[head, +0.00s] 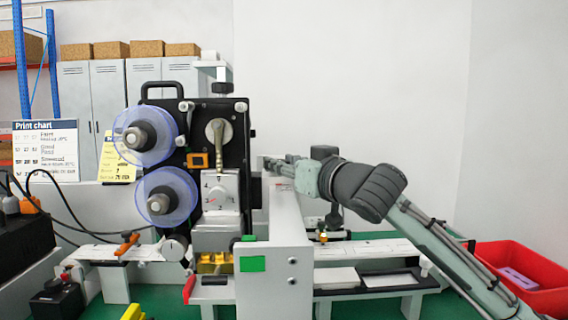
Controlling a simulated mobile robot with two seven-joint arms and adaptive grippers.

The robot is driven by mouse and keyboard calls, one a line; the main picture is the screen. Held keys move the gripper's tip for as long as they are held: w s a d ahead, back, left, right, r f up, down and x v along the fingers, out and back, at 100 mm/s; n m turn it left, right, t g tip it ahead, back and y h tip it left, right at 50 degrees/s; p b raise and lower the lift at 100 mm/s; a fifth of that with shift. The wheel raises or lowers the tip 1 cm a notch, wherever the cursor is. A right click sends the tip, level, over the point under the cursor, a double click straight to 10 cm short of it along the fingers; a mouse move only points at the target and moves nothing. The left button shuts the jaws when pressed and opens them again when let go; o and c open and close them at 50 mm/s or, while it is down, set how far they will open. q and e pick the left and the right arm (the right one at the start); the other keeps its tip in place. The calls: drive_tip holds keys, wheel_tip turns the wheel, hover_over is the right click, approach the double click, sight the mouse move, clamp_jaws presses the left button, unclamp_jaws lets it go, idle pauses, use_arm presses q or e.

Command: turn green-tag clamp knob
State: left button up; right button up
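A green tag (252,264) is on the front end of the white upright panel (288,235), right of the black coder. A small green piece (249,238) sits just above it. I cannot tell for sure which part is the clamp knob; a round pale knob (174,248) shows at the coder's lower left. My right arm comes in from the lower right, and my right gripper (280,165) points left near the panel's top edge. Its fingers are small and partly hidden, so their opening is unclear. My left gripper is out of view.
The coder carries two clear reels (168,196) and a lever (218,140). A red handle (189,288) juts out low in front. A white rail (370,250) runs right over the green surface. A red bin (520,272) stands at right, and a black box (25,242) at left.

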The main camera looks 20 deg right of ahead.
drive_tip(key=o, duration=0.3)
drive_tip(key=v, duration=1.2)
drive_tip(key=shift+s+f, duration=0.1)
